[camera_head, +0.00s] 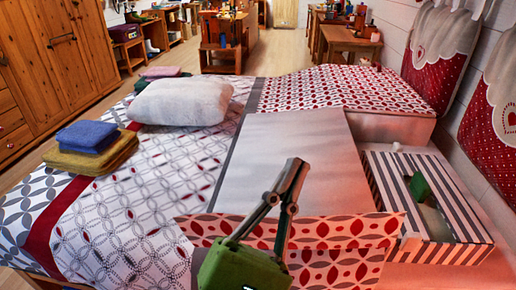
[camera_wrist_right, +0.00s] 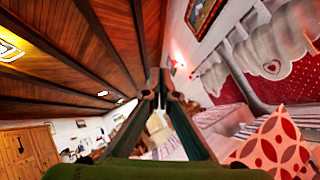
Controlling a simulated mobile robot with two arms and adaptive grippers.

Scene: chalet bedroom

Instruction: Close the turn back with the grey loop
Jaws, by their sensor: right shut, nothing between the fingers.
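The turn back (camera_head: 295,150) is a plain pale panel on the bed, with a red-and-white patterned strip along its near edge. I cannot make out a grey loop on it; my gripper hides part of the panel. My right gripper (camera_head: 295,165), green with grey fingers, is in front of the near part of the panel, its fingers pointing up and away. Its fingers are shut with nothing between them. In the right wrist view the fingertips (camera_wrist_right: 157,78) meet, and patterned fabric (camera_wrist_right: 277,150) shows at lower right. My left gripper is not in view.
A striped open box (camera_head: 462,252) with a green item (camera_head: 420,187) stands to the right of the bed. A white pillow (camera_head: 182,101) and folded blue (camera_head: 87,136) and mustard (camera_head: 95,158) cloths lie on the left half. A wooden wardrobe (camera_head: 60,50) is at left.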

